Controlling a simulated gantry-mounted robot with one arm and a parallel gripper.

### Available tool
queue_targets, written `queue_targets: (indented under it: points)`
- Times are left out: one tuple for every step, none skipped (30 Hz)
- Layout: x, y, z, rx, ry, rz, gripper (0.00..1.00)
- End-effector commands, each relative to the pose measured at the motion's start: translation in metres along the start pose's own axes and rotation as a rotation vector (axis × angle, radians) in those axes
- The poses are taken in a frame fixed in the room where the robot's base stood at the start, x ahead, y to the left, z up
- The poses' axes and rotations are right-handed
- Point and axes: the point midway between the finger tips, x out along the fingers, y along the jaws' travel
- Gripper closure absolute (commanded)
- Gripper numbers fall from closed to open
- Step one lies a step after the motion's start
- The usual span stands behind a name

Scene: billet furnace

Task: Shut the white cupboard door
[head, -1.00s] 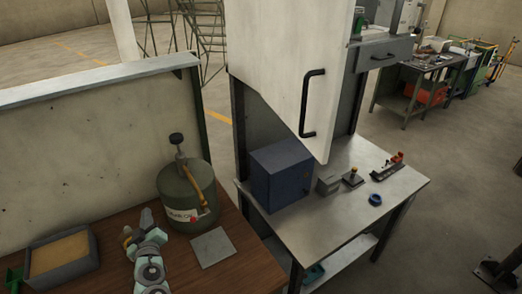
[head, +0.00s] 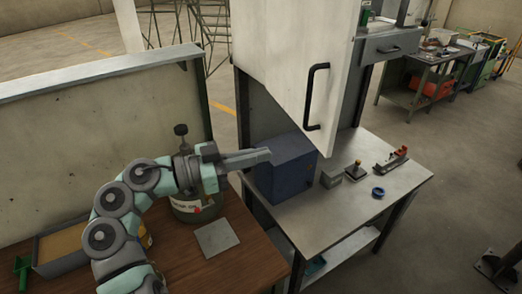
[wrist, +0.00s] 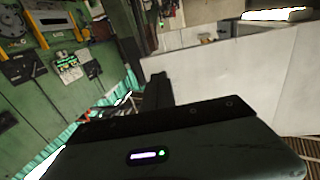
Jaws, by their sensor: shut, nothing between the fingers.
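The white cupboard door (head: 290,62) hangs open above the metal bench in the head view, with a black bar handle (head: 317,97) near its lower right edge. My gripper (head: 268,154) is shut and empty. It points right, and in the picture its tip lies below and left of the door's lower edge, in front of the blue box. I see no contact with the door. In the wrist view, my shut fingers (wrist: 158,85) show in the middle, and a broad white panel (wrist: 235,75), likely the door, lies to their right.
The metal bench (head: 345,205) bears a blue box (head: 288,178), a small grey block (head: 331,178), a blue ring (head: 378,192) and small tools. A green canister (head: 188,210) stands behind my arm on the wooden table (head: 245,262). A grey tray (head: 70,262) is at left.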

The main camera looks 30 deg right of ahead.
Motion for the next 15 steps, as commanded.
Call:
queue_targets:
  points:
    - [0.012, 0.0, -0.004, 0.0, 0.002, 0.002, 1.0]
    - [0.018, 0.0, -0.004, 0.0, 0.003, 0.002, 1.0]
    - [0.027, 0.0, -0.004, -0.001, 0.004, 0.0, 1.0]
    - [0.034, 0.0, -0.004, -0.002, 0.006, 0.0, 1.0]
    - [0.041, -0.001, -0.004, -0.003, 0.005, -0.001, 1.0]
    - [0.05, 0.0, -0.004, -0.003, 0.006, -0.001, 1.0]
    - [0.056, -0.001, -0.004, -0.004, 0.004, -0.001, 1.0]
    - [0.062, -0.001, -0.004, -0.004, 0.004, -0.001, 1.0]
    - [0.07, -0.001, -0.004, -0.004, 0.003, -0.001, 1.0]
    - [0.075, 0.0, -0.004, -0.003, 0.003, 0.0, 1.0]
    - [0.081, 0.0, -0.004, -0.004, 0.003, 0.001, 1.0]
    - [0.087, -0.001, -0.004, -0.004, 0.002, 0.0, 1.0]
    - [0.091, -0.001, -0.004, -0.004, 0.003, -0.001, 1.0]
    - [0.095, -0.001, -0.003, -0.004, 0.003, -0.002, 1.0]
    - [0.099, -0.002, -0.002, -0.005, 0.002, -0.004, 1.0]
